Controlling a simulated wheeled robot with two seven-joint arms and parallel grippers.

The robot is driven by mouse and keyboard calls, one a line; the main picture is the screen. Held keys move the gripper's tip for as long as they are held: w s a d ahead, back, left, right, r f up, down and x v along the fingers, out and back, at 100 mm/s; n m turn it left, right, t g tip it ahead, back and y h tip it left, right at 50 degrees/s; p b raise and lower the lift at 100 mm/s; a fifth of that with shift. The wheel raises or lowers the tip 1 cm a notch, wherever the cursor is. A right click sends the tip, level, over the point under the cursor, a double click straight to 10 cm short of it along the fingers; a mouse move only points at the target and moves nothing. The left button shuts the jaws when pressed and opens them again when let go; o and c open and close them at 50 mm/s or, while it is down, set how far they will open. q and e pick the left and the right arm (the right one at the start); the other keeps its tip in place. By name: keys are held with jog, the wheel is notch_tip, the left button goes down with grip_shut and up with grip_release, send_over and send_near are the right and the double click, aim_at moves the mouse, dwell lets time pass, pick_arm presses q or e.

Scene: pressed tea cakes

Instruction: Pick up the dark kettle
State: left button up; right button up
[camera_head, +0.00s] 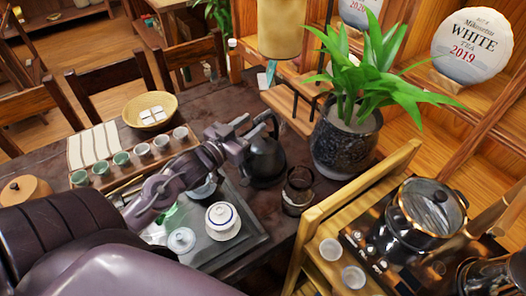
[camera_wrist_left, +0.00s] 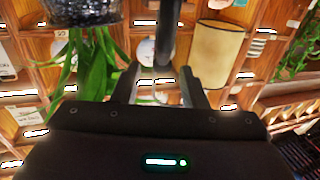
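The dark kettle (camera_head: 266,160) stands upright on the table beyond the tea tray, its handle arching above the body. My left gripper (camera_head: 250,128) is at the kettle's upper left, close to the handle, and partly covers the kettle. In the left wrist view the two fingers (camera_wrist_left: 162,82) are spread apart. A dark upright bar (camera_wrist_left: 165,35), probably the kettle handle, shows between or just beyond the fingertips; I cannot tell whether they touch it. My right gripper is not in view.
A tea tray (camera_head: 245,250) holds a white lidded bowl (camera_head: 222,219). A dark glass vessel (camera_head: 298,190) stands right of the kettle, near a potted plant (camera_head: 345,140). Several small cups and a wicker basket (camera_head: 150,112) lie left. A wooden stand with a glass-lidded pot (camera_head: 425,222) is at right.

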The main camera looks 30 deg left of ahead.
aim_at(261, 116)
pick_arm(q)
jog(key=shift+w+p, duration=0.35)
jog(key=shift+w, duration=0.9)
jog(key=w, duration=0.2)
jog(key=shift+w+d+f, duration=0.15)
jog(key=shift+w+d, duration=0.1)
jog(key=shift+w, duration=0.15)
jog(key=c, duration=0.7)
grip_shut()
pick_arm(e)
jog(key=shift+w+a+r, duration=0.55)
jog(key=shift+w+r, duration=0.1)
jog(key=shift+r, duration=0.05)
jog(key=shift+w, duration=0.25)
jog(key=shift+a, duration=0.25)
pick_arm(q)
jog(key=shift+r, duration=0.2)
